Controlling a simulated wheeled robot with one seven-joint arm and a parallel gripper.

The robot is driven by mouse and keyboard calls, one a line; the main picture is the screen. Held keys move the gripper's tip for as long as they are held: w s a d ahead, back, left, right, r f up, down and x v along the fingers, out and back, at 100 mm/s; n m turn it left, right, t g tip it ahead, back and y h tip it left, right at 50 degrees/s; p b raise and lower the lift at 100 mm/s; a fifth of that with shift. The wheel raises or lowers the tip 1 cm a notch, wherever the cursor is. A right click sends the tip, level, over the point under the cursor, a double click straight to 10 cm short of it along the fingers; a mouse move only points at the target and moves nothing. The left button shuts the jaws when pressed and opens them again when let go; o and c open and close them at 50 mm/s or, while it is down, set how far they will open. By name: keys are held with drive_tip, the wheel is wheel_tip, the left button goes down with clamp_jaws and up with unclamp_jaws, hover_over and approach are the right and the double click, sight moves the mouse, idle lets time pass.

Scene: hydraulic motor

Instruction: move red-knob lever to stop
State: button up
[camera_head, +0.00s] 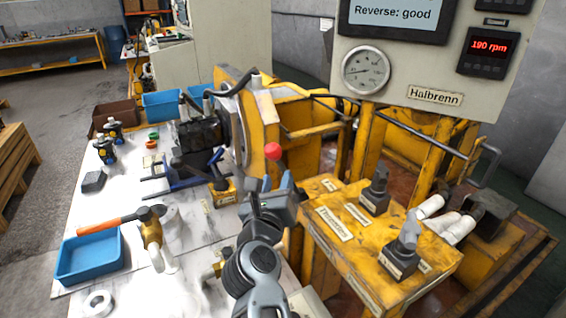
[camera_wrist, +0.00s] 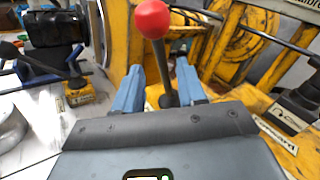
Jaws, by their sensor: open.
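The red-knob lever has a round red knob (camera_wrist: 152,19) on a dark shaft (camera_wrist: 163,72). In the wrist view the shaft rises between the two blue fingers of my gripper (camera_wrist: 159,84), with visible gaps on both sides. The knob stands above the fingertips. In the head view the red knob (camera_head: 272,151) shows just beyond my gripper (camera_head: 272,186), which is open around or in front of the shaft; I cannot tell exactly how deep. The lever's base is mostly hidden behind my gripper.
A panel reads 190 rpm (camera_head: 488,45).

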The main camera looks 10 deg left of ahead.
sight(281, 169)
drive_tip(key=w+b, duration=0.1)
drive_tip(key=w, duration=0.5)
drive_tip(key=shift+w+d, duration=0.15)
drive_tip(key=shift+w, duration=0.1)
drive_tip(key=shift+c, duration=0.2)
clamp_jaws()
